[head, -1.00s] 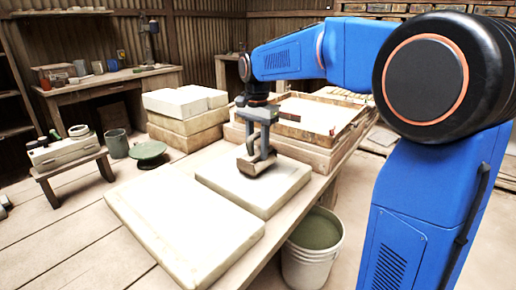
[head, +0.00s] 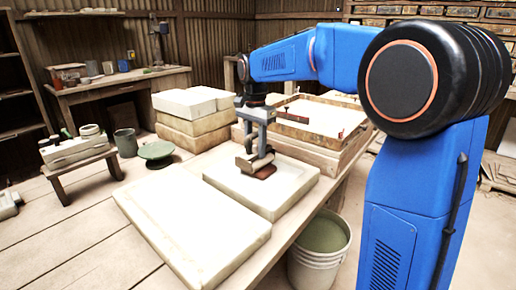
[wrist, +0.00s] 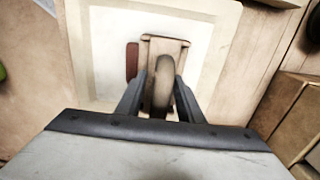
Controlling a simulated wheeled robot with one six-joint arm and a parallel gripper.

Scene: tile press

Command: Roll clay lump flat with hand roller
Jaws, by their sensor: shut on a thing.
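My gripper (head: 259,147) is shut on the hand roller (head: 250,162), a pale wooden tool held low over the right-hand white slab (head: 285,197). In the wrist view the fingers (wrist: 160,88) close on the upright tan handle, and the roller (wrist: 165,43) lies beyond it. A reddish-brown piece, apparently the clay lump (head: 265,172), shows beside the roller on the slab. It also shows just left of the roller in the wrist view (wrist: 131,62). The roller hides part of it. I cannot tell whether the roller touches the clay.
A second pale slab (head: 195,225) lies at the front left of the table. Stacked blocks (head: 192,122) and a shallow wooden-framed tray (head: 330,122) stand behind. A bucket (head: 322,238) stands by the table's right edge. A green round stand (head: 156,150) is at left.

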